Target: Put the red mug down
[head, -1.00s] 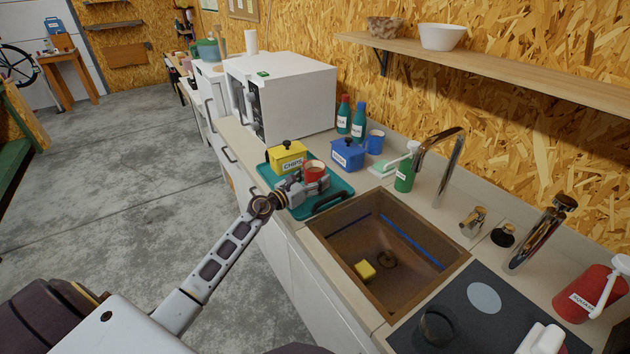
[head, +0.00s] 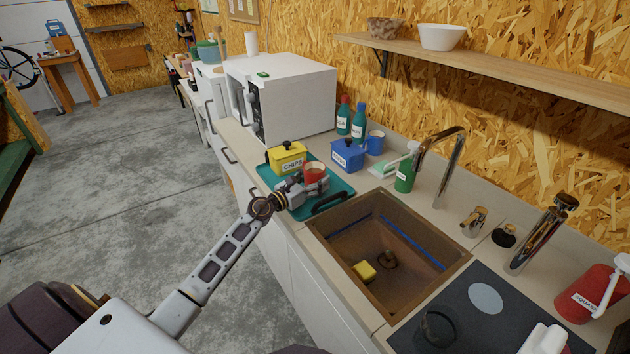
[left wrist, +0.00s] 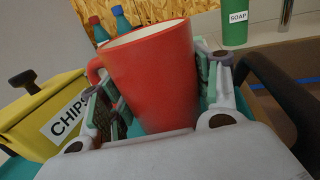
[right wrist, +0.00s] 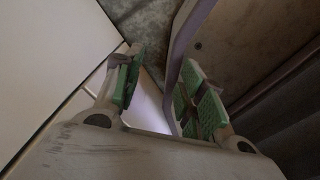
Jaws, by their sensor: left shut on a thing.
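The red mug (head: 314,174) is upright, or nearly so, at the teal tray (head: 338,190) on the counter. My left gripper (head: 306,186) is shut on the mug from its near side. In the left wrist view the mug (left wrist: 152,75) fills the space between the green finger pads, with its handle to the left. The mug's base is hidden by the gripper, so I cannot tell if it touches the tray. My right gripper (right wrist: 162,75) shows only in the right wrist view, open and with nothing between its pads.
A yellow CHIPS box (head: 288,157) stands on the tray, close to the left of the mug. A blue box (head: 347,155), a blue mug (head: 376,142) and a green soap bottle (head: 404,178) stand behind the tray. The sink (head: 345,262) lies to the right.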

